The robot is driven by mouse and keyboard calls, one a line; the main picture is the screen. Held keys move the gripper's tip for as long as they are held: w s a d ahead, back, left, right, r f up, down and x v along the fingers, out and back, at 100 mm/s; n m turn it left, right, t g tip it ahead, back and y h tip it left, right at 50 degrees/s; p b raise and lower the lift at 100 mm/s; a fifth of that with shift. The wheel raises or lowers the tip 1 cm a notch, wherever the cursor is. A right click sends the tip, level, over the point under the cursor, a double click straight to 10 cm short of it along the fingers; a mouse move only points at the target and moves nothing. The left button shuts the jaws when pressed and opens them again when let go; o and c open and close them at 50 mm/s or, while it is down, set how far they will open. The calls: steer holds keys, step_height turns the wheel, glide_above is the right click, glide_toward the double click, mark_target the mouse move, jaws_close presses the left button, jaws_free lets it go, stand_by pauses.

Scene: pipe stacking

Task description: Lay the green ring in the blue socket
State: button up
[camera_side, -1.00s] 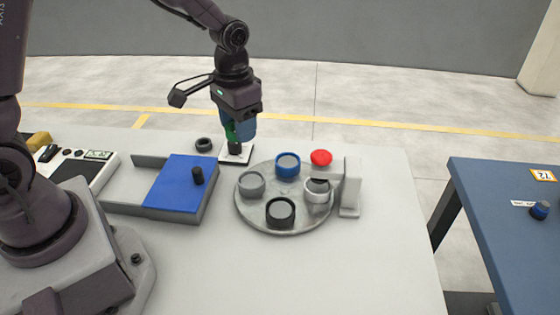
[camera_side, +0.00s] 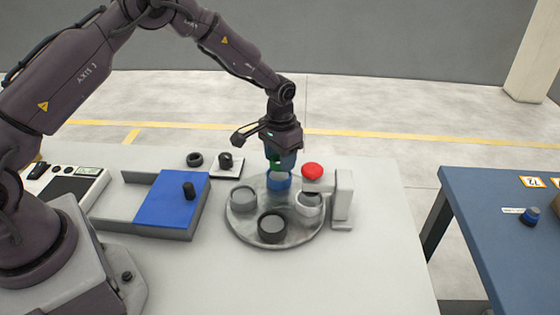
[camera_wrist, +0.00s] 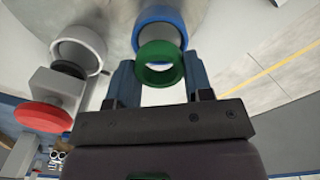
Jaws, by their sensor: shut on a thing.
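My gripper (camera_side: 279,167) is shut on the green ring (camera_side: 275,158), which is partly hidden between the blue fingers in the side view. In the wrist view the green ring (camera_wrist: 160,64) sits between the fingertips of my gripper (camera_wrist: 160,75). The blue socket (camera_side: 279,181) stands at the back of the round grey turntable, directly below the gripper in the side view. In the wrist view the blue socket (camera_wrist: 160,15) lies just beyond the ring and partly overlaps it. I cannot tell whether ring and socket touch.
The turntable (camera_side: 290,232) also bears a grey socket (camera_side: 243,200), a black socket (camera_side: 272,228) and a white socket (camera_side: 308,205). A blue-lidded box (camera_side: 168,203) is at left.

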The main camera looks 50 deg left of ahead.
steer(key=shift+f, duration=0.7)
steer(key=shift+f, duration=0.15)
steer(key=shift+f, duration=0.35)
steer(key=shift+f, duration=0.1)
steer(key=o, duration=1)
steer(key=shift+c, duration=0.2)
step_height(320, 180, up, 14)
steer(key=shift+f, duration=0.25)
